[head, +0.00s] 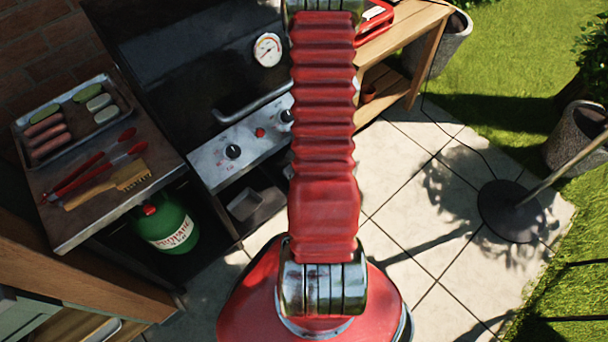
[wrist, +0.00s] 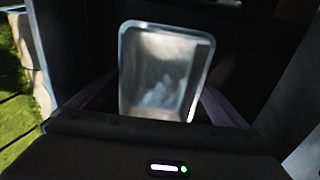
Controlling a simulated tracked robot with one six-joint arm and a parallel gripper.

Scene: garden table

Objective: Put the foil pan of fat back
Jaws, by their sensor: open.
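A shiny silver foil pan (wrist: 160,75) shows in the wrist view, its open side facing the camera, in a dark space. Its inside looks pale and blurred; I cannot tell how much fat it holds. My gripper (wrist: 157,101) is open, with dark edges to either side of the pan's lower part. I cannot tell whether it touches the pan. In the head view a small grey pan (head: 244,205) lies low under the grill front, probably the same one. My gripper is out of the head view, and my red arm covers the middle.
The black grill (head: 190,75) has a steel control panel (head: 215,158). A green propane bottle (head: 167,228) stands under the left side table. That table holds a food tray (head: 22,128), red tongs (head: 85,172) and a brush (head: 125,178). A round stand base (head: 508,210) stands on the paving.

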